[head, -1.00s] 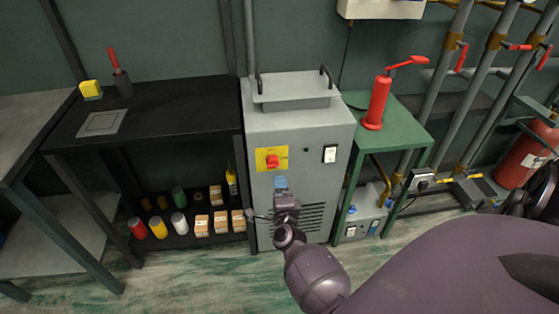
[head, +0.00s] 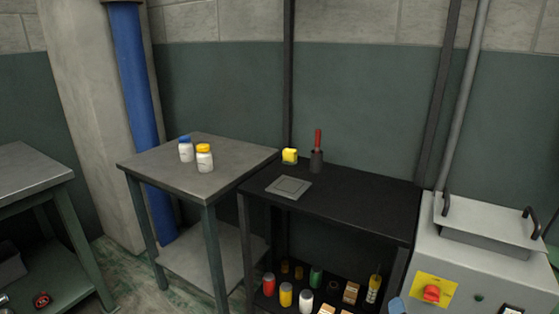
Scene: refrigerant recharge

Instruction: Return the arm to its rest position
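A small blue-grey piece (head: 397,306) shows at the bottom edge of the head view, just left of the grey machine (head: 455,262). It looks like the tip of my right gripper or something at that tip; the rest of that arm is out of the picture. I cannot tell whether the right gripper is open or shut, or whether it holds anything. My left gripper is not in view.
A grey table (head: 160,160) bears two white jars. A blue pipe (head: 140,110) stands behind it.

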